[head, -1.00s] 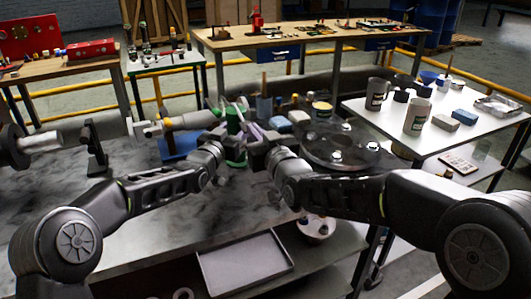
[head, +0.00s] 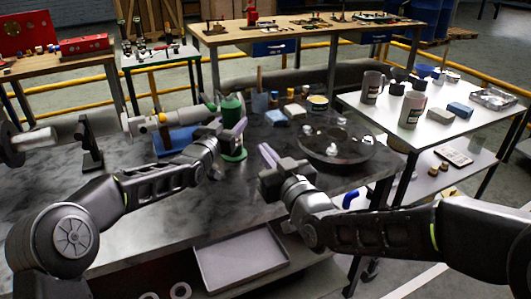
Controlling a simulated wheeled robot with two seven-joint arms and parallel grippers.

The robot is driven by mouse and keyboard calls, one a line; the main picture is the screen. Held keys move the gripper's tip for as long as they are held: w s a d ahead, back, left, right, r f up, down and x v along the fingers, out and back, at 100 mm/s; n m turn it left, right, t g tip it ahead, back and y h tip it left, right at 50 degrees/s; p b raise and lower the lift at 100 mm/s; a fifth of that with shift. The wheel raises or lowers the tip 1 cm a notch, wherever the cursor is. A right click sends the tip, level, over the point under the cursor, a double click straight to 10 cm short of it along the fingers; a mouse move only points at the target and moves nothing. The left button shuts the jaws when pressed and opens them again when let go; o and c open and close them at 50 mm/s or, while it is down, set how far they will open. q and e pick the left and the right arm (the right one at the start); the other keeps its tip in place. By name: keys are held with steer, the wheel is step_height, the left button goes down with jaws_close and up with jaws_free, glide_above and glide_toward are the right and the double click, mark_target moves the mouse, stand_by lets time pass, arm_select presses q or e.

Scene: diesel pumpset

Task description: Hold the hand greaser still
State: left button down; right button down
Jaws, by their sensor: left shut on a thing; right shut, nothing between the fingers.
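A green upright cylinder on a round green foot, which I take to be the hand greaser (head: 231,105), stands on the dark bench near its middle. My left gripper (head: 240,128) is shut on it from the front. The gripper and wrist hide its middle part, and the exact contact is too small to make out. My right gripper (head: 267,153) is shut and empty, to the right and nearer, apart from the greaser.
A pale horizontal cylinder on a blue stand (head: 167,143) lies just left of the greaser. Cans and blocks, including a light-blue block (head: 276,117), stand behind. The front left bench top (head: 60,190) is clear.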

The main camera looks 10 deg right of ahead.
arm_select(q)
steer(key=shift+a+f, duration=0.1)
stand_by(0.3)
steer(key=c, duration=0.6)
jaws_free()
steer(key=v, duration=1.2)
